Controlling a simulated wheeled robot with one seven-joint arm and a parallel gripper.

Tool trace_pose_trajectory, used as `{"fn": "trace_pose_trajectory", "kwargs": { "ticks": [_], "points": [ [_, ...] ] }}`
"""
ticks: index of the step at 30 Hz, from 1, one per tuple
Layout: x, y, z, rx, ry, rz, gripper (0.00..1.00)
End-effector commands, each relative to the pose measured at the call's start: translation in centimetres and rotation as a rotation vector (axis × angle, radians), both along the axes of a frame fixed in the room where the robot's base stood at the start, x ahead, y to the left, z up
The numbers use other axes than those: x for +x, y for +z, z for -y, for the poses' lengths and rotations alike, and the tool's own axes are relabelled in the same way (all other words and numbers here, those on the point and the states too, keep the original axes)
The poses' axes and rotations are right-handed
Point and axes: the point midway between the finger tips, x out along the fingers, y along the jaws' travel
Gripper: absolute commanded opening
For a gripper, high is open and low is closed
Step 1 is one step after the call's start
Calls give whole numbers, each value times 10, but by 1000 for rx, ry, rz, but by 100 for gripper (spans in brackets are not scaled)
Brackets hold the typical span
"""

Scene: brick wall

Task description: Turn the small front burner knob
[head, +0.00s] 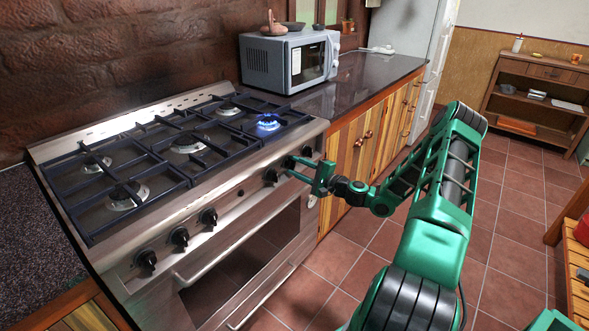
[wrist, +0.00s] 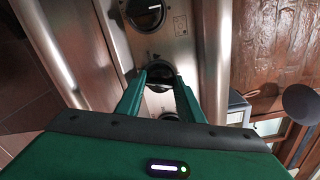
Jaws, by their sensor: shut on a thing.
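The stove (head: 250,165) has a row of black knobs on its steel front panel. My gripper (head: 294,166) reaches in from the right and is shut on the middle knob (wrist: 158,74) of the right-hand group. In the wrist view, its two green fingers (wrist: 159,82) lie on either side of that knob and hide part of it. One neighbouring knob (wrist: 145,13) with a white line is above it in the wrist view, and another (wrist: 170,116) is below, partly hidden. The right front burner (head: 268,123) shows a blue flame.
Several black grates cover the cooktop. A grey microwave (head: 290,60) stands on the dark counter (head: 350,85) to the right of the stove. An oven handle (head: 235,240) runs below the knobs. Open tiled floor (head: 370,240) lies in front, with a wooden shelf (head: 530,95) at the far right.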

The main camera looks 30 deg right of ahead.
Motion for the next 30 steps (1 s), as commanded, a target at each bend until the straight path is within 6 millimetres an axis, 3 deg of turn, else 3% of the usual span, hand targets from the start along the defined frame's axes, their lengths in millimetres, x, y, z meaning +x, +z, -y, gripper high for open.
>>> {"fn": "trace_pose_trajectory", "kwargs": {
  "ticks": [21, 22, 24, 30],
  "points": [
    [-2, -4, -2, -75, 5, 20, 12],
    [-2, -4, -2, -75, 5, 20, 36],
    [-2, -4, -2, -76, 5, 20, 52],
    [-1, -4, -2, -76, 4, 20, 52]
  ]
}}
